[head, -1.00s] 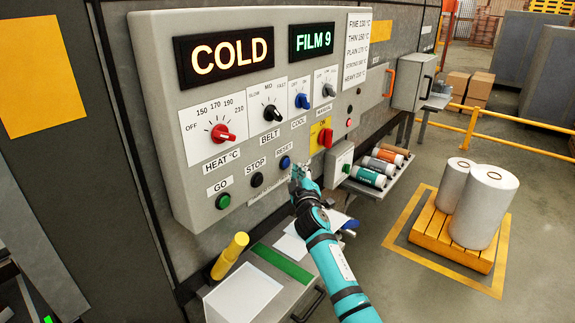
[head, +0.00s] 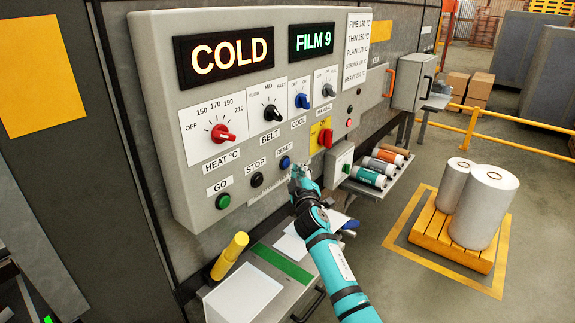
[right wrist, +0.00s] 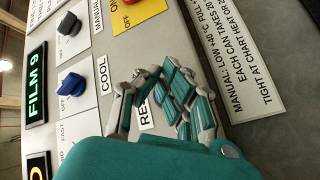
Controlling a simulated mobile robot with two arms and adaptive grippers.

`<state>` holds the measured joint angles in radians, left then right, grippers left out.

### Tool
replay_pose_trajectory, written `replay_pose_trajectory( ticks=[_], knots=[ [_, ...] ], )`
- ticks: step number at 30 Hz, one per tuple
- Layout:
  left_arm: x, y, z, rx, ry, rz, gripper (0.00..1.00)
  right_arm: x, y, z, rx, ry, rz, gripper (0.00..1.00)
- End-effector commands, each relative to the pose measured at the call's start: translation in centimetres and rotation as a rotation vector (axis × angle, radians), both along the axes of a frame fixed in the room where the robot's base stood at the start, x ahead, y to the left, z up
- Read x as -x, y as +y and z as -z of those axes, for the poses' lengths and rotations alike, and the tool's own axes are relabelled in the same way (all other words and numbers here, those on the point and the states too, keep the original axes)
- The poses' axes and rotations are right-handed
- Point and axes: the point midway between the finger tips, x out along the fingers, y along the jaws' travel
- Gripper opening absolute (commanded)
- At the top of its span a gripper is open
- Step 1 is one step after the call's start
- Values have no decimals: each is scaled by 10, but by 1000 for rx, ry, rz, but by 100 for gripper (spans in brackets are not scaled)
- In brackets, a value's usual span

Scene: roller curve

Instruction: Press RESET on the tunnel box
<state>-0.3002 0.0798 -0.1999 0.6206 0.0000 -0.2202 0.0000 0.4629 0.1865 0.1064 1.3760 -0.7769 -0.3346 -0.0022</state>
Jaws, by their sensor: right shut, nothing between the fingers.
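The tunnel box (head: 152,105) is a grey control panel with lit displays reading COLD and FILM 9. Its blue RESET button (head: 285,162) sits under the RESET label, at the right of a row with the green GO button (head: 223,201) and the black STOP button (head: 256,179). My right gripper (head: 298,172) is shut and empty, just right of the RESET button in the head view and apart from it there. My left gripper is out of view.
Red HEAT (head: 222,133), black BELT (head: 272,112) and blue COOL (head: 302,101) knobs stick out above the buttons. A red switch on a yellow plate (head: 325,138) is right of them. A shelf with several rolls (head: 370,178) stands further right. A yellow-handled tool (head: 230,255) is below.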

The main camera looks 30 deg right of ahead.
Motion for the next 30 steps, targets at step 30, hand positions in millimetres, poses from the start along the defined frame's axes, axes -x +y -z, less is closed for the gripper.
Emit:
replay_pose_trajectory(
  ticks=[30],
  knots=[
    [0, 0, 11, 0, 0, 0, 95, -11, 5, 0, -1, 0, 0, 0]
  ],
)
